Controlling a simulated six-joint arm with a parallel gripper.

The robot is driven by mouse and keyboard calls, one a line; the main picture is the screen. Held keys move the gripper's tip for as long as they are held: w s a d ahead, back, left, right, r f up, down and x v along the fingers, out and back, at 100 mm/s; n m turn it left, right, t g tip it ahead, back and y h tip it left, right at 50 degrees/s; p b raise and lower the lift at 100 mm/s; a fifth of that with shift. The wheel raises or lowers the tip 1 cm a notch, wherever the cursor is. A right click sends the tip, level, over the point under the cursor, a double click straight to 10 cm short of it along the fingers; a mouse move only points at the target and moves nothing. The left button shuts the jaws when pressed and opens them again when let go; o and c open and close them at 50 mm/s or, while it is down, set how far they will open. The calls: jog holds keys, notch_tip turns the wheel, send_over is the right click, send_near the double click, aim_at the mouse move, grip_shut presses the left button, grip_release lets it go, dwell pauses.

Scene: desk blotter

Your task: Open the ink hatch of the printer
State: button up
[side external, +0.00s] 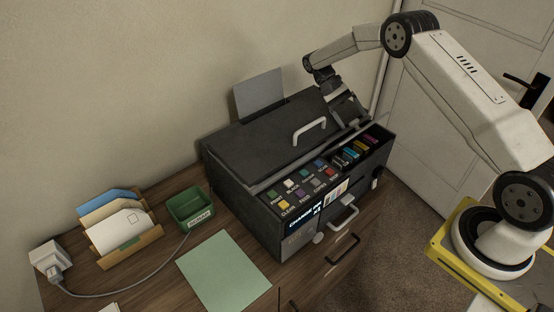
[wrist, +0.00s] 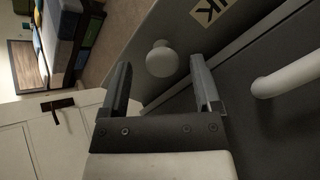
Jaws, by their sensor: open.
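The dark printer (side external: 240,205) stands on the wooden desk. At its right end the ink hatch (side external: 349,108) appears raised and tilted up, with coloured ink cartridges (side external: 360,148) exposed in front of it. In the wrist view the hatch (wrist: 190,30) is a grey panel with a partly visible label ending in "K" (wrist: 212,10) and a round white knob (wrist: 162,58). My gripper (side external: 328,88) is at the raised hatch. In the wrist view my gripper (wrist: 158,82) is open, with the knob between and just beyond its fingertips; contact cannot be told.
A white lid handle (side external: 310,131) lies left of the hatch and shows close by in the wrist view (wrist: 285,78). A paper sheet (side external: 259,93) stands behind the printer. A green bin (side external: 191,210), letter rack (side external: 128,250) and green sheet (side external: 224,272) are at left.

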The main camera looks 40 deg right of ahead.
notch_tip(320, 180, up, 3)
jog(key=shift+f, duration=0.2)
jog(key=shift+s+r, duration=0.15)
jog(key=shift+r, duration=0.2)
jog(key=s+r, duration=0.1)
jog(key=r, duration=0.1)
jog(key=s+a+r, duration=0.1)
jog(key=s+r, duration=0.2)
jog(key=s, duration=0.1)
jog(key=shift+a+r, duration=0.25)
jog(key=shift+r, duration=0.15)
jog(key=s+a+r, duration=0.2)
jog(key=s+r, duration=0.1)
jog(key=s, duration=0.5)
jog(key=shift+a+r, duration=0.15)
jog(key=shift+r, duration=0.15)
jog(key=w+d+f+n+t+h, duration=0.1)
jog(key=w+f+n+t, duration=0.2)
jog(key=w, duration=0.5)
jog(key=w+d+f+n+t+h, duration=0.1)
jog(key=w+d+f+n+t, duration=0.2)
jog(key=w, duration=0.4)
jog(key=shift+n, duration=0.4)
jog(key=shift+a+x, duration=0.3)
jog(key=shift+x, duration=0.95)
jog(key=shift+a+x, duration=0.3)
jog(key=shift+x, duration=0.9)
jog(key=shift+a+x, duration=0.3)
jog(key=shift+x, duration=0.95)
jog(key=shift+f, duration=0.15)
